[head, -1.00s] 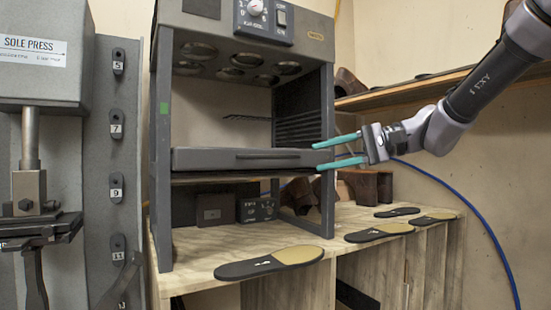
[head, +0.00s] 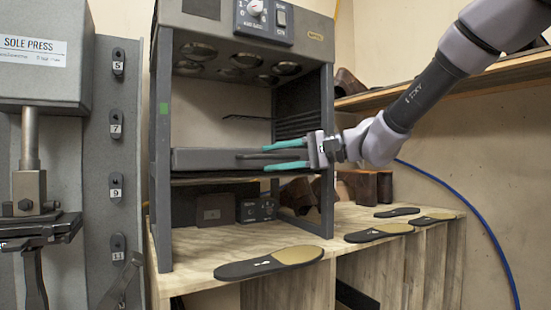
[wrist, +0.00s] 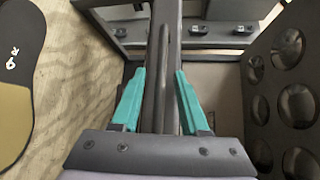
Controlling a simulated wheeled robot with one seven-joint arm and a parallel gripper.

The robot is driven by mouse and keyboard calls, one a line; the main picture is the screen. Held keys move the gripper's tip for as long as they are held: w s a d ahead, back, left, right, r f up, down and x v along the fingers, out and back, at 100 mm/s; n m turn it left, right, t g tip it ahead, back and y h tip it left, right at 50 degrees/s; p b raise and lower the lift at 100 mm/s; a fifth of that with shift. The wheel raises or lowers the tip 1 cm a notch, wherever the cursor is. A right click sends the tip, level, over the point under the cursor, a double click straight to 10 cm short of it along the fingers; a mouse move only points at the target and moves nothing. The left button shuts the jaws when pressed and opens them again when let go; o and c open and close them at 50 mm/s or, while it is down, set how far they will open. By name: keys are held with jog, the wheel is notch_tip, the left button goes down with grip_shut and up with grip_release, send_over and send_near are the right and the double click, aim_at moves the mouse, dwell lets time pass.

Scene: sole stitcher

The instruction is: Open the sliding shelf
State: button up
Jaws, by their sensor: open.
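The sliding shelf (head: 215,160) is a flat dark grey tray inside the grey machine frame, with a bar handle (head: 248,155) along its front. It looks closed, lying level within the frame. My gripper (head: 285,156) has teal fingers and is in front of the shelf at its right half, one finger above and one below the handle's height. In the wrist view the handle (wrist: 158,90) runs lengthwise between the two open fingers (wrist: 158,100). I cannot tell whether either finger touches it.
The machine's upper housing (head: 300,55) with round lamps is above the shelf. Its right front post (head: 327,205) stands close to my gripper. Shoe soles (head: 268,263) lie on the wooden bench below. A sole press (head: 45,55) stands at the left.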

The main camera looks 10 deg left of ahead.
grip_shut()
dwell(1.4)
